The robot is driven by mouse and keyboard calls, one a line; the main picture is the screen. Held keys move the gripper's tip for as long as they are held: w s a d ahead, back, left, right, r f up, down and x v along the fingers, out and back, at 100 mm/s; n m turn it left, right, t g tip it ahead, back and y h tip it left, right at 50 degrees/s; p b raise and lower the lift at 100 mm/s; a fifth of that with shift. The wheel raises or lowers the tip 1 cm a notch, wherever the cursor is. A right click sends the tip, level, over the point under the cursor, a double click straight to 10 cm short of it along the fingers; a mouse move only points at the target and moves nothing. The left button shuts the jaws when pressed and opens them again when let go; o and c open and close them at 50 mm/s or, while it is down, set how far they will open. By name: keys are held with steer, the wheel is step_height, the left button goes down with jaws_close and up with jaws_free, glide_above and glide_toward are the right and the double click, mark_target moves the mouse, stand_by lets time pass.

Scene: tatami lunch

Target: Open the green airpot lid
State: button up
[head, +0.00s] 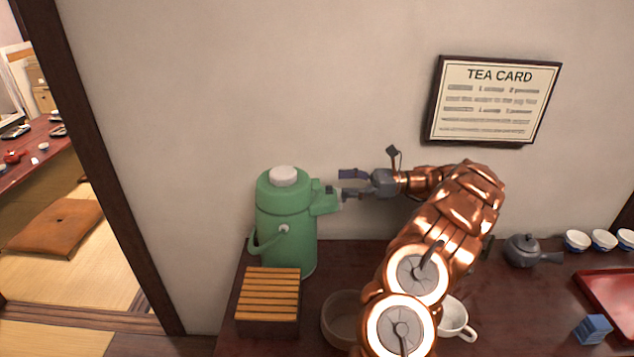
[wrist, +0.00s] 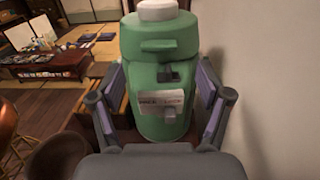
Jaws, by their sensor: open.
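The green airpot (head: 285,232) stands upright at the left end of the dark counter. It has a white knob (head: 284,176) on its top, a spout on the right and a handle at lower left. Its lid (head: 276,190) looks shut. My gripper (head: 344,184) is open and empty at the airpot's right side, close to the spout. In the wrist view the airpot (wrist: 158,62) stands upright ahead between the spread fingers, with a label and a dark latch-like part (wrist: 168,75) on its front. I cannot tell whether a finger touches it.
A slatted wooden box (head: 268,300) stands in front of the airpot. A bowl (head: 341,318), a white cup (head: 455,318), a dark teapot (head: 523,250), a blue box (head: 593,329) and a red tray (head: 610,300) are on the counter. The wall is close behind.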

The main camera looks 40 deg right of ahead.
mark_target(318, 183)
steer(key=shift+p+x, duration=0.65)
steer(key=shift+x, duration=3.1)
steer(key=shift+c, duration=0.4)
steer(key=shift+a, duration=0.1)
jaws_close()
